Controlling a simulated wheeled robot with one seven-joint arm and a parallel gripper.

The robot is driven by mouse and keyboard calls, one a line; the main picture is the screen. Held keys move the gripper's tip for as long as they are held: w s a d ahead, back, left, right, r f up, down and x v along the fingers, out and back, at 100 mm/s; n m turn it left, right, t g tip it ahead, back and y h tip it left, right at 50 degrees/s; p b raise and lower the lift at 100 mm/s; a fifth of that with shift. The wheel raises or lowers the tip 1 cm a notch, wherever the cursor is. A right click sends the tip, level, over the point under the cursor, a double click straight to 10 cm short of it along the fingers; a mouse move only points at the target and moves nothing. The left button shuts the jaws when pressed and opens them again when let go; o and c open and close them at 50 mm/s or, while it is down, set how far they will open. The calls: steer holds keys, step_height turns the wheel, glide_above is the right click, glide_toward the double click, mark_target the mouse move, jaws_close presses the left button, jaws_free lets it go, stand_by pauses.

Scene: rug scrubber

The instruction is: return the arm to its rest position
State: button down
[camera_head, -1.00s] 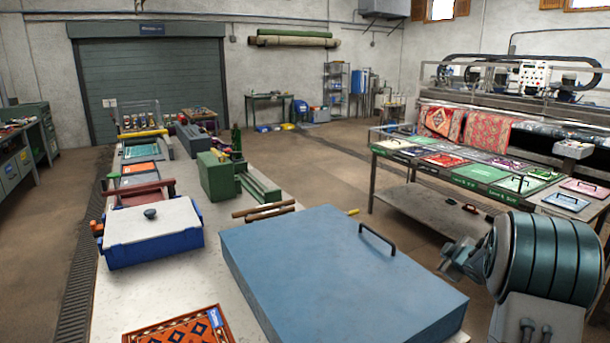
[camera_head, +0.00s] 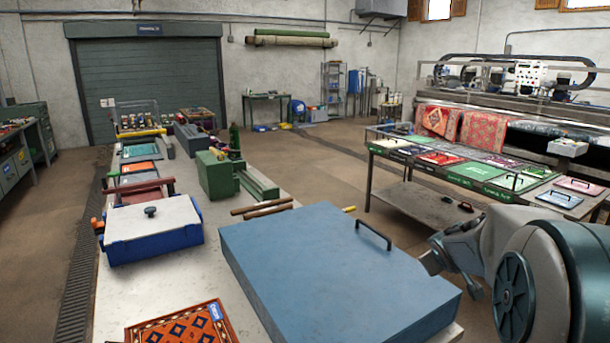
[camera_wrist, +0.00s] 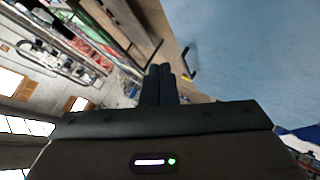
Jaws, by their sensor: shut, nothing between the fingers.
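My gripper (camera_wrist: 160,84) shows in the wrist view with its two dark fingers side by side, shut and empty. Part of my arm (camera_head: 540,280) fills the lower right of the head view, to the right of a large blue case (camera_head: 330,260) with a black handle. I cannot make out the fingertips in the head view. In the wrist view the blue case (camera_wrist: 250,50) fills the upper right, and its handle (camera_wrist: 188,62) appears just beyond the fingers. I cannot tell the gap between them.
The light workbench (camera_head: 260,335) carries the blue case, a blue bin with a white lid (camera_head: 150,235), a patterned rug sample (camera_head: 180,325) and a green machine (camera_head: 215,175). A table of coloured samples (camera_head: 480,172) stands at right. Open floor (camera_head: 325,190) lies between them.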

steer(key=s+a+f+m+g+y, duration=0.1)
steer(key=s+a, duration=0.4)
steer(key=s, duration=0.5)
steer(key=s+a+f+m+g+y, duration=0.1)
steer(key=s+a+m+g, duration=0.1)
steer(key=s+a, duration=0.4)
steer(key=s+a+f+m+g+y, duration=0.1)
steer(key=s+a+g, duration=0.2)
steer(key=s, duration=1)
steer(key=a, duration=0.3)
steer(key=shift+s+m+y, duration=0.3)
steer(key=shift+s+y, duration=0.1)
steer(key=shift+d, duration=0.1)
